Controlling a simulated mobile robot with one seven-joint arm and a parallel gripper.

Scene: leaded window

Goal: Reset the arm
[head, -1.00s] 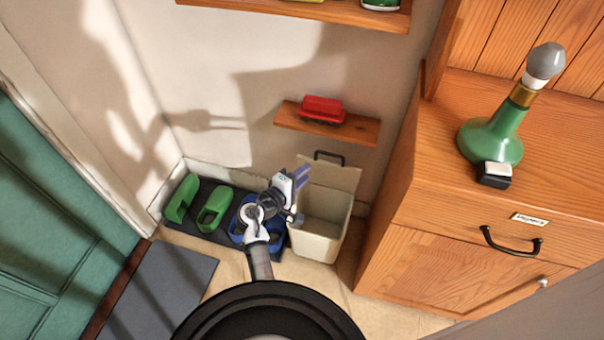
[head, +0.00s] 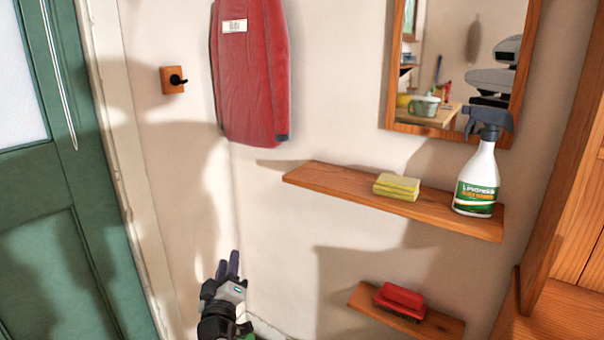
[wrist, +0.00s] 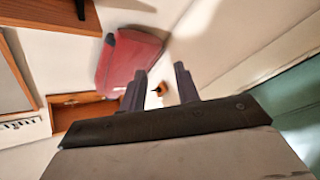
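My gripper (head: 232,262) is low in the head view, left of the lower shelf, in front of the wall near the corner. Its two purple-grey fingers point up. In the wrist view my gripper (wrist: 160,85) shows both fingers apart with a clear gap and nothing held between them. Through and beyond the gap the wall and a small hook show. The rest of my arm is mostly below the head view's lower edge.
An upper shelf (head: 330,184) holds a yellow sponge (head: 397,186) and a spray bottle (head: 478,170). A lower shelf (head: 440,325) holds a red brush (head: 400,300). A green door (head: 60,230) is left.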

